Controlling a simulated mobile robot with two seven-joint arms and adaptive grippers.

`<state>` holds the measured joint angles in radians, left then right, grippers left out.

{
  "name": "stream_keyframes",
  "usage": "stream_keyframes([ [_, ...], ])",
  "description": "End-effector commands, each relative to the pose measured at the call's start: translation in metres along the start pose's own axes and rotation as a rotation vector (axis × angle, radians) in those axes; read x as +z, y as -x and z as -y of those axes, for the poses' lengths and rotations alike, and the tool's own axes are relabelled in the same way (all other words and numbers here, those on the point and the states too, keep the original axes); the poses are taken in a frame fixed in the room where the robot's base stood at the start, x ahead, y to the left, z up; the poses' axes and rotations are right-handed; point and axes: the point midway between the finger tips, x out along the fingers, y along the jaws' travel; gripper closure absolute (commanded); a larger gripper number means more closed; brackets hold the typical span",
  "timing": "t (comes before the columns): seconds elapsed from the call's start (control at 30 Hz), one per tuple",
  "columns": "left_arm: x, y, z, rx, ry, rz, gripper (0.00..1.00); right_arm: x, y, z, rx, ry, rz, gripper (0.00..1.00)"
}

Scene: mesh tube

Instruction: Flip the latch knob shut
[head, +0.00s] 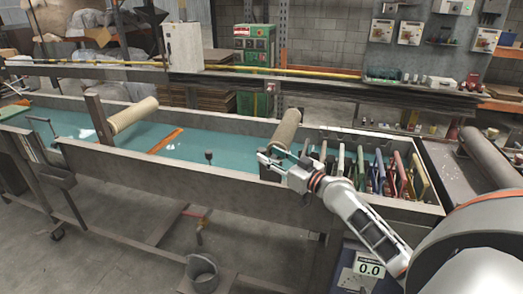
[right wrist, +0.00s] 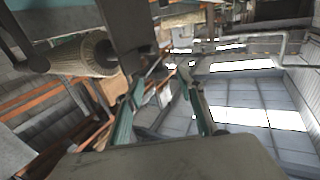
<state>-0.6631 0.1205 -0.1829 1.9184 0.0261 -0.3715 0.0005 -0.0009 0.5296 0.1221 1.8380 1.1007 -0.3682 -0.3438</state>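A small black knob (head: 209,156) stands upright on a short stem at the front rim of the long trough; I cannot tell if it is the latch knob. My right gripper (head: 264,151) is to the right of it, clearly apart, at the front rim beside a dark bracket (head: 270,168) below a mesh roller (head: 287,130). Its two fingers are spread with nothing visible between them. In the right wrist view my right gripper (right wrist: 160,80) also shows parted fingers, with the bracket (right wrist: 122,35) and roller (right wrist: 75,52) at the upper left. My left gripper is not in view.
The trough (head: 130,165) holds blue-green liquid. Several coloured frames (head: 380,170) stand in its right end, close to my right arm. Another mesh roller (head: 133,115) is at the left. A bucket (head: 202,272) hangs or stands low in front.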

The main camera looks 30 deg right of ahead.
Motion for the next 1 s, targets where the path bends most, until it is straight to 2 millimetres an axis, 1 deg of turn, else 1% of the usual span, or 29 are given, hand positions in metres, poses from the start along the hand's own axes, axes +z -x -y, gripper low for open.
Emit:
stream_keyframes([
  [0.03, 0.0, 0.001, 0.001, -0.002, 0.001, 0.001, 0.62, -0.001, -0.009, 0.0, 0.001, -0.002, -0.002, 0.62],
  [0.1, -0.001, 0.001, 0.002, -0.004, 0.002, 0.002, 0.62, -0.001, -0.018, 0.001, -0.001, -0.003, -0.001, 0.62],
  [0.3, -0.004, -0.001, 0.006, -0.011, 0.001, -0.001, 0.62, 0.0, -0.037, 0.0, 0.0, -0.001, 0.0, 0.62],
  [0.43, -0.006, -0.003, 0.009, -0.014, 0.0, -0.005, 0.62, 0.0, -0.042, 0.001, -0.001, 0.0, 0.0, 0.62],
  [0.67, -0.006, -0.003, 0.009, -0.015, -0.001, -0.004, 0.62, 0.0, -0.043, 0.001, -0.002, 0.0, 0.001, 0.62],
  [0.7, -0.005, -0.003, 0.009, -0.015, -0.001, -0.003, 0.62, 0.0, -0.043, 0.001, -0.001, 0.0, 0.001, 0.67],
  [0.77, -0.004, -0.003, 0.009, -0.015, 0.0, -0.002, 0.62, 0.0, -0.042, 0.001, -0.001, 0.0, 0.001, 0.83],
  [0.8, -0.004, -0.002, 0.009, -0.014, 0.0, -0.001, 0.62, 0.0, -0.042, 0.001, -0.001, 0.0, 0.001, 0.93],
  [0.83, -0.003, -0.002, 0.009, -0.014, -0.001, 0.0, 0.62, 0.0, -0.042, 0.001, -0.001, 0.0, 0.001, 1.0],
  [1.0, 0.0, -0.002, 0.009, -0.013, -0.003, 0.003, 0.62, 0.0, -0.042, 0.001, -0.003, 0.001, 0.0, 1.0],
])
